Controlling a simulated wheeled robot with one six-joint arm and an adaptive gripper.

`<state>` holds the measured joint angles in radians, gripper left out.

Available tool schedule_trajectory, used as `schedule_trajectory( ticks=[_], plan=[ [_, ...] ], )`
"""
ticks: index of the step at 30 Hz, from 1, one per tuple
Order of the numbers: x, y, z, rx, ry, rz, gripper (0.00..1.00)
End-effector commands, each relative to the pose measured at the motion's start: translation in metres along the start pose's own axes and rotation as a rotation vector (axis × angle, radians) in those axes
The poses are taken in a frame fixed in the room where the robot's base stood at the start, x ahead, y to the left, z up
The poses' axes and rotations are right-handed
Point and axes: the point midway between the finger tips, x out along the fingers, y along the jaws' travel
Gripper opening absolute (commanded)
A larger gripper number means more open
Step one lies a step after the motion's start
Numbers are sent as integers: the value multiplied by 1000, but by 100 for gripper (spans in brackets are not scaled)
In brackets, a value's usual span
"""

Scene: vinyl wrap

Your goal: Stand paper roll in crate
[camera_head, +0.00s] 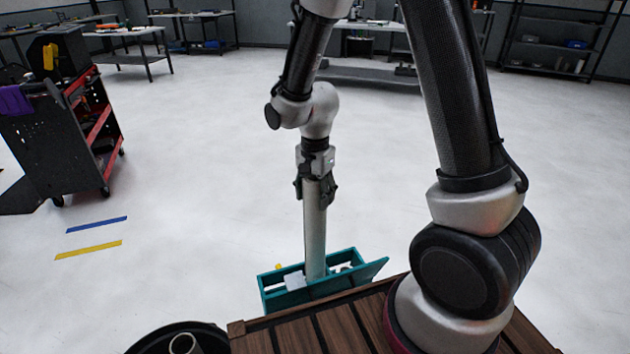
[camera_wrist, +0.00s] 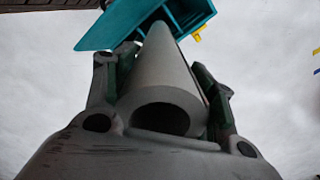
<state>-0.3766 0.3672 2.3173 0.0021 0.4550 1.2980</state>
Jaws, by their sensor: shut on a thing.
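A long grey-white paper roll (camera_head: 314,235) stands nearly upright in the head view, its lower end inside the teal crate (camera_head: 273,300). My gripper (camera_head: 315,192) is shut on the roll near its top, fingers on either side. In the wrist view the roll (camera_wrist: 163,75) runs away from the camera between the fingers of my gripper (camera_wrist: 160,85), its hollow open end nearest. The crate (camera_wrist: 185,15) shows beyond the roll's far end. The crate's wall hides the roll's bottom, so I cannot tell whether it touches the crate floor.
A small white item (camera_head: 295,281) sits in the crate beside the roll. A brown slatted wooden top (camera_head: 320,332) is in front of the crate. A black round bin (camera_head: 205,333) stands at lower left. A red and black tool cart (camera_head: 65,140) is at left. The floor behind the crate is clear.

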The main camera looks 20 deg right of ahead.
Motion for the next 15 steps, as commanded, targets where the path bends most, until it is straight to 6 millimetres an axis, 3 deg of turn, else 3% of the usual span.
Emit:
schedule_trajectory(
  ticks=[15],
  plan=[
    [69,0,0,0,-1,3,8]
  ],
)
